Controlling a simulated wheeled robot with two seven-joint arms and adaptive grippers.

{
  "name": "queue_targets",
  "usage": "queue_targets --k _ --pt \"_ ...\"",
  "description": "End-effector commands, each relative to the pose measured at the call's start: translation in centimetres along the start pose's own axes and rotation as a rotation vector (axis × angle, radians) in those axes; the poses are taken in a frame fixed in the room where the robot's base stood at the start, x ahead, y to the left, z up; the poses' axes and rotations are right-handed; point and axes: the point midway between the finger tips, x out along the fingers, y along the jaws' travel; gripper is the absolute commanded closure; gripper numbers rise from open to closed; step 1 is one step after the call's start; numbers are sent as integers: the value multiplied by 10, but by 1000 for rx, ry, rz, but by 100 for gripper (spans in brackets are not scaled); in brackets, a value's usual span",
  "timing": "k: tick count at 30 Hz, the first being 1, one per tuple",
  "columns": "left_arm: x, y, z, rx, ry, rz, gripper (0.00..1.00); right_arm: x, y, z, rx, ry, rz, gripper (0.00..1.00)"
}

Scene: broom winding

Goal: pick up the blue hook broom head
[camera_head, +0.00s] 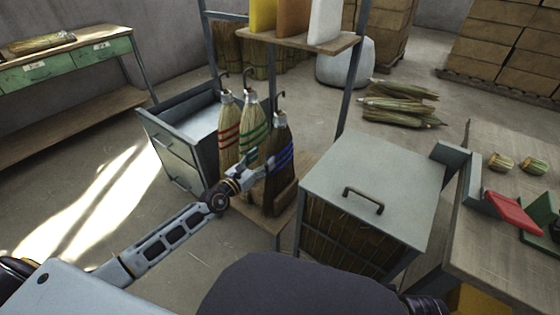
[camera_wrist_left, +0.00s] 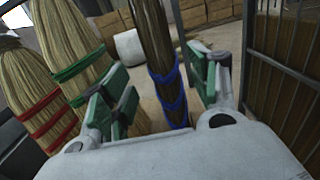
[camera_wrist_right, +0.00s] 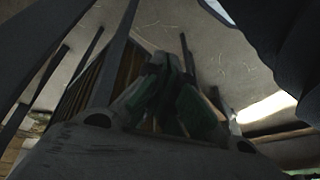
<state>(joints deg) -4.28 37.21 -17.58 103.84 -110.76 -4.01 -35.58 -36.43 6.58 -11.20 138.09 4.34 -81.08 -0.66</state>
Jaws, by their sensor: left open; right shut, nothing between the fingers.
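The blue-banded broom head (camera_head: 279,155) is dark brown with a hook on top. My left gripper (camera_head: 262,170) is open at the lower part of the blue broom head. In the left wrist view the blue-banded broom head (camera_wrist_left: 168,85) stands between the green-padded fingers, with no clear grip on it. My right gripper (camera_wrist_right: 170,85) is shut and empty in its wrist view; it is not seen in the head view.
A grey-topped cabinet (camera_head: 375,190) with a handle stands right of the brooms. A metal drawer unit (camera_head: 170,150) stands left of them. A shelf (camera_head: 300,42) with coloured panels is above. A workbench (camera_head: 500,250) is at right. The floor (camera_head: 90,190) at left is clear.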

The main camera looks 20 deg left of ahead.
Motion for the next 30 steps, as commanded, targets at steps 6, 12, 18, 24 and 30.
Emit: queue_targets --k 6,12,18,24,30 --pt "19 0 0 -1 -1 1 39 4 0 -1 1 13 -4 100" --pt "36 0 0 0 0 0 39 10 -1 3 3 9 -8 100" --pt "52 0 -1 0 -1 0 39 18 -2 3 5 21 -15 100" --pt "60 0 -1 -1 2 -1 39 20 -3 1 6 36 -19 100" --pt "61 0 0 0 2 -1 39 20 -3 1 6 38 -20 100"
